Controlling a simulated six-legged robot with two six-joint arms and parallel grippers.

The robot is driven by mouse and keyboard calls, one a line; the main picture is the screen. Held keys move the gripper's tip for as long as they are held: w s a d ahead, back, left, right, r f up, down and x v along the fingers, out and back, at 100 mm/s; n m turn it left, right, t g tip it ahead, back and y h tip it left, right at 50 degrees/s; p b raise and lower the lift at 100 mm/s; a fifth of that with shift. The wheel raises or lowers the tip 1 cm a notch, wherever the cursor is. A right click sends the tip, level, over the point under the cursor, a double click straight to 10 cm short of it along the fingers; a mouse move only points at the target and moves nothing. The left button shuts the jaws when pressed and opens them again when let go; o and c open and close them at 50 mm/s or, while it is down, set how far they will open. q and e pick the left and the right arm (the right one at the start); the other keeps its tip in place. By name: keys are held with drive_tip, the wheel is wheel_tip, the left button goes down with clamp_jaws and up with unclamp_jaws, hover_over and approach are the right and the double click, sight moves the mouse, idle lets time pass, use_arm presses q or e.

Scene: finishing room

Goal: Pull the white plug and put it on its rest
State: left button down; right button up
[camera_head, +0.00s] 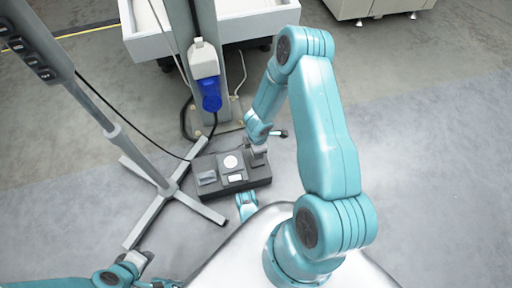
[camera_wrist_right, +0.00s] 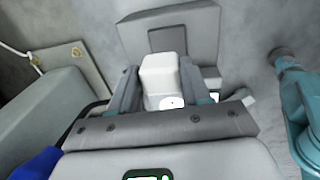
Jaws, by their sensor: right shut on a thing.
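The white plug (camera_wrist_right: 163,75) is a pale block with rounded edges, between the two fingers of my right gripper (camera_wrist_right: 160,88) in the right wrist view. The gripper is shut on it. In the head view my right gripper (camera_head: 258,148) is at the right end of a dark grey block (camera_head: 210,190) on the floor; I cannot make out the plug there. The block bears a white disc (camera_head: 230,162), a small white square and a raised grey pad (camera_head: 206,178). I cannot tell whether the plug touches the block. My left gripper (camera_head: 142,268) is low at the left, its jaws unclear.
A grey post (camera_head: 196,22) behind the block carries a white box (camera_head: 204,58) with a blue connector (camera_head: 210,95). A black cable hangs by it. A grey stand (camera_head: 160,190) with splayed feet is at the left. Open floor (camera_head: 430,150) lies to the right.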

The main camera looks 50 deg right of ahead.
drive_tip(key=shift+s+a+f, duration=0.1)
drive_tip(key=shift+f, duration=1.1)
drive_tip(key=shift+s+a+f, duration=0.1)
drive_tip(key=shift+f, duration=1.05)
drive_tip(key=o, duration=1.4)
